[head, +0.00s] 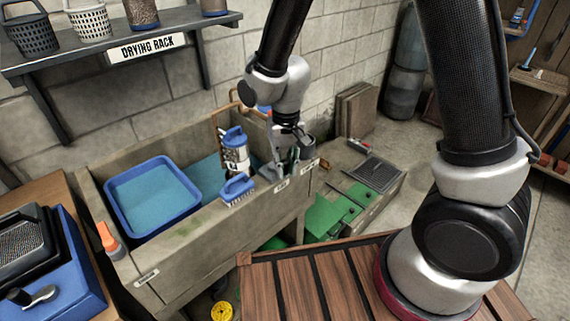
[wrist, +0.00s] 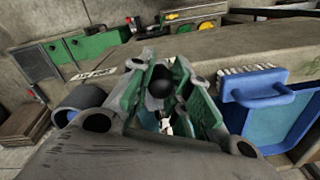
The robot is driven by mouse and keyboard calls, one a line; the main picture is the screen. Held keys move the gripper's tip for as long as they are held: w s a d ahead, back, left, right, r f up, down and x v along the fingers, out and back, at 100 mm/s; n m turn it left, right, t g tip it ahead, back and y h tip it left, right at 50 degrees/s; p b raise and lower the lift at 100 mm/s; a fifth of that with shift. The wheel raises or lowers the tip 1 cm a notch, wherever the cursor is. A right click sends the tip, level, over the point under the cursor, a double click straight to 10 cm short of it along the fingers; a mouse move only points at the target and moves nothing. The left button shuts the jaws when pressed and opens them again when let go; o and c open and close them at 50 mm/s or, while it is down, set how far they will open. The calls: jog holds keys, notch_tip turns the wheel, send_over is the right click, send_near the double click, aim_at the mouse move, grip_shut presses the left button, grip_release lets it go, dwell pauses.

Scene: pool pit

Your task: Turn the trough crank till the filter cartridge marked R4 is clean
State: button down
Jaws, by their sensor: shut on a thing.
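The stone trough (head: 190,240) stands against the wall. A filter cartridge with a blue cap and pale body (head: 235,150) is upright at its right part, in a brown frame; its marking is too small to read. My gripper (head: 287,165) is at the trough's right end, to the right of the cartridge. In the wrist view my gripper's green-padded fingers (wrist: 162,95) are shut on a round black knob (wrist: 160,80), which looks like the crank's handle. The rest of the crank is hidden by the fingers. How dirty the cartridge is cannot be told.
A blue brush (head: 238,188) lies on the trough's front rim; it also shows in the wrist view (wrist: 255,90). A blue basin (head: 152,192) sits in the trough's left part. An orange-handled tool (head: 108,240) is at the left corner. The drying rack (head: 110,60) hangs above.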

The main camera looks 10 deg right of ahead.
jog(key=shift+d, duration=0.1)
jog(key=w+n, duration=0.1)
jog(key=n, duration=0.2)
jog(key=w+d+n, duration=0.1)
jog(key=n, duration=0.1)
jog(key=w+n, duration=0.1)
jog(key=n, duration=0.2)
jog(key=shift+d+n, duration=0.3)
jog(key=shift+d, duration=0.1)
jog(key=w+n, duration=0.1)
jog(key=n, duration=0.1)
jog(key=w+n, duration=0.1)
jog(key=n, duration=0.1)
jog(key=shift+w+a+n, duration=0.1)
jog(key=shift+w+n, duration=0.2)
jog(key=shift+n, duration=0.55)
jog(key=shift+w+a+n, duration=0.15)
jog(key=shift+w+n, duration=0.1)
jog(key=shift+n, duration=0.55)
jog(key=shift+w+a+n, duration=0.1)
jog(key=shift+w+n, duration=0.2)
jog(key=shift+n, duration=0.55)
jog(key=c, duration=1.3)
grip_release()
